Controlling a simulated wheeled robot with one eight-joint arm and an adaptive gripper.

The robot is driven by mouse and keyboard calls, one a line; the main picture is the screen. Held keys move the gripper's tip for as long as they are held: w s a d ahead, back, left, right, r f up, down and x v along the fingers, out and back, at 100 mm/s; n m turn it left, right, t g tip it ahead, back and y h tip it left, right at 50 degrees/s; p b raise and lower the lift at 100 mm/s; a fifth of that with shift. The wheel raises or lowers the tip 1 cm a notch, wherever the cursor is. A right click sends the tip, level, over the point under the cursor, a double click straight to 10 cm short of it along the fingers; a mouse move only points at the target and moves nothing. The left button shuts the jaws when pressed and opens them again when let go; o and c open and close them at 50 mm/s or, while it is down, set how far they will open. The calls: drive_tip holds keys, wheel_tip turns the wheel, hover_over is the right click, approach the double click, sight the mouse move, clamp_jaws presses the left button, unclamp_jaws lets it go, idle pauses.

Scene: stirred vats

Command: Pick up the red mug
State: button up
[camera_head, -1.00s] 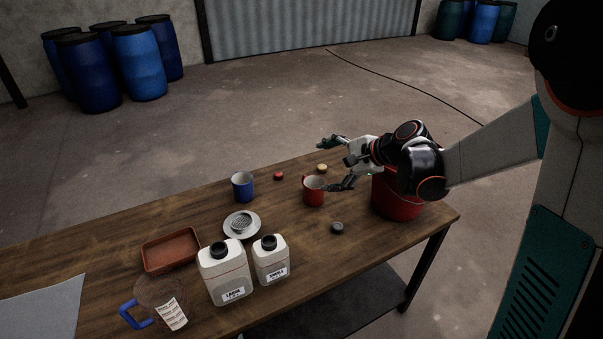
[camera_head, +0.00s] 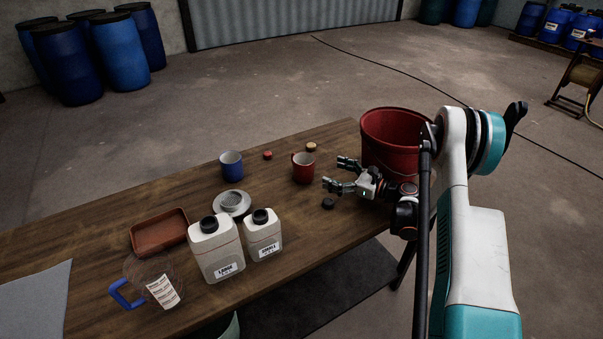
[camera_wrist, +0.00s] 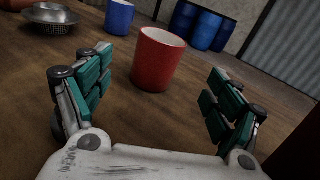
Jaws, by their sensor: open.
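The red mug (camera_head: 303,169) stands upright on the wooden table (camera_head: 90,244), right of the blue mug (camera_head: 231,166). My gripper (camera_head: 333,174) is open and empty, low over the table just to the right of the red mug, with its fingers pointing toward it. In the wrist view the red mug (camera_wrist: 157,60) stands ahead of and between the two open fingers (camera_wrist: 155,95), beyond their tips and apart from them. Its pale inside shows at the rim. Its handle is not clear in the wrist view.
A large red bucket (camera_head: 387,148) stands behind my gripper. A dark cap (camera_head: 327,204) lies near it. Small red (camera_head: 267,155) and yellow (camera_head: 311,147) caps lie behind the mugs. A strainer (camera_head: 231,202), two white jugs (camera_head: 216,252), a tray (camera_head: 160,234) and a measuring jug (camera_head: 150,283) stand left.

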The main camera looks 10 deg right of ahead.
sight(302, 164)
drive_tip(key=shift+s+d+f+m, duration=0.1)
drive_tip(key=shift+d+f+m, duration=0.05)
drive_tip(key=shift+f, duration=0.2)
drive_tip(key=shift+s+d+f+m, duration=0.1)
drive_tip(key=shift+f+m, duration=0.05)
drive_tip(key=shift+f, duration=0.2)
drive_tip(key=shift+w+a+f, duration=0.1)
drive_tip(key=shift+w+a, duration=0.1)
drive_tip(key=b+x, duration=0.2)
drive_tip(key=x, duration=0.4)
drive_tip(key=b+x, duration=0.2)
drive_tip(key=x, duration=0.4)
drive_tip(key=shift+w+a, duration=0.15)
drive_tip(key=shift+a, duration=0.1)
drive_tip(key=shift+w+a+r, duration=0.2)
drive_tip(key=shift+w+r, duration=0.05)
drive_tip(key=shift+w, duration=0.05)
drive_tip(key=c, duration=1.2)
